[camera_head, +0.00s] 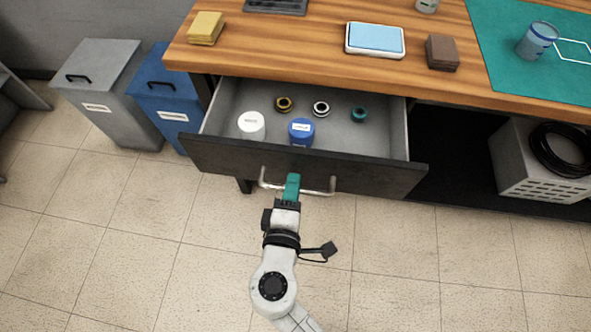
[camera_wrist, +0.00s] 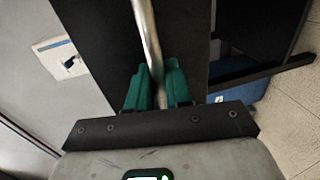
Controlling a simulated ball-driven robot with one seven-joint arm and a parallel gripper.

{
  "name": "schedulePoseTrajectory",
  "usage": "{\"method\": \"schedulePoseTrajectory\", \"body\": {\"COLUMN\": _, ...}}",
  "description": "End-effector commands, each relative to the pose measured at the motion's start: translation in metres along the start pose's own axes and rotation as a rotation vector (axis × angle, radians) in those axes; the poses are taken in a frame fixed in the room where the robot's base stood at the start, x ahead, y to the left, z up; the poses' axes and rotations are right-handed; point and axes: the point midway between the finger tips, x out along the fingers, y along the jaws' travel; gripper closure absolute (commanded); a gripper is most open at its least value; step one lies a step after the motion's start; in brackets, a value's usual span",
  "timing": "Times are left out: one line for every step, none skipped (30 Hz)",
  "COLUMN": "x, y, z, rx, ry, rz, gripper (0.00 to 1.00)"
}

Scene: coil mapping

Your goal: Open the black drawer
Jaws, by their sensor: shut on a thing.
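The black drawer (camera_head: 350,172) is pulled out from under the wooden bench, and its grey inside shows. A silver bar handle (camera_head: 318,191) runs across its front. My gripper (camera_head: 292,182) has teal fingers and is shut on the handle, left of the handle's middle. In the wrist view the handle (camera_wrist: 147,40) passes between the two teal fingers of my gripper (camera_wrist: 153,85). Inside the drawer are a white-lidded jar (camera_head: 251,125), a blue jar (camera_head: 301,132) and several small rings, among them a teal one (camera_head: 360,115).
The wooden bench top (camera_head: 300,55) holds a yellow block (camera_head: 206,28), a blue-topped tray (camera_head: 375,39) and a brown block (camera_head: 442,53). A grey bin (camera_head: 98,90) and a blue bin (camera_head: 170,95) stand left. A light box (camera_head: 530,165) with a black coil is right. The front floor is clear.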

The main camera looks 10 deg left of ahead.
Motion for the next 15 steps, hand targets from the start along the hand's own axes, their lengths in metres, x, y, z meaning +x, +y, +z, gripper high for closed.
{"method": "schedulePoseTrajectory", "body": {"x": -0.013, "y": -0.005, "z": 0.001, "rx": -0.003, "ry": 0.001, "rz": -0.003, "gripper": 1.0}}
{"method": "schedulePoseTrajectory", "body": {"x": -0.02, "y": -0.006, "z": 0.0, "rx": -0.002, "ry": 0.003, "rz": -0.003, "gripper": 1.0}}
{"method": "schedulePoseTrajectory", "body": {"x": -0.03, "y": -0.009, "z": 0.001, "rx": -0.002, "ry": 0.001, "rz": -0.004, "gripper": 1.0}}
{"method": "schedulePoseTrajectory", "body": {"x": -0.038, "y": -0.01, "z": 0.0, "rx": -0.002, "ry": 0.003, "rz": -0.004, "gripper": 1.0}}
{"method": "schedulePoseTrajectory", "body": {"x": -0.046, "y": -0.011, "z": 0.001, "rx": -0.003, "ry": 0.002, "rz": -0.004, "gripper": 1.0}}
{"method": "schedulePoseTrajectory", "body": {"x": -0.057, "y": -0.014, "z": 0.0, "rx": -0.003, "ry": 0.003, "rz": -0.004, "gripper": 1.0}}
{"method": "schedulePoseTrajectory", "body": {"x": -0.065, "y": -0.015, "z": 0.001, "rx": -0.002, "ry": 0.002, "rz": -0.004, "gripper": 1.0}}
{"method": "schedulePoseTrajectory", "body": {"x": -0.073, "y": -0.017, "z": 0.0, "rx": -0.002, "ry": 0.003, "rz": -0.005, "gripper": 1.0}}
{"method": "schedulePoseTrajectory", "body": {"x": -0.084, "y": -0.019, "z": 0.0, "rx": -0.003, "ry": 0.002, "rz": -0.004, "gripper": 1.0}}
{"method": "schedulePoseTrajectory", "body": {"x": -0.091, "y": -0.021, "z": 0.0, "rx": -0.003, "ry": 0.003, "rz": -0.004, "gripper": 1.0}}
{"method": "schedulePoseTrajectory", "body": {"x": -0.099, "y": -0.022, "z": 0.001, "rx": -0.003, "ry": 0.002, "rz": -0.004, "gripper": 1.0}}
{"method": "schedulePoseTrajectory", "body": {"x": -0.108, "y": -0.024, "z": 0.0, "rx": -0.002, "ry": 0.002, "rz": -0.003, "gripper": 1.0}}
{"method": "schedulePoseTrajectory", "body": {"x": -0.115, "y": -0.025, "z": 0.0, "rx": -0.002, "ry": 0.002, "rz": -0.003, "gripper": 1.0}}
{"method": "schedulePoseTrajectory", "body": {"x": -0.121, "y": -0.027, "z": 0.0, "rx": -0.002, "ry": 0.002, "rz": -0.004, "gripper": 1.0}}
{"method": "schedulePoseTrajectory", "body": {"x": -0.129, "y": -0.028, "z": 0.001, "rx": -0.002, "ry": 0.001, "rz": -0.004, "gripper": 1.0}}
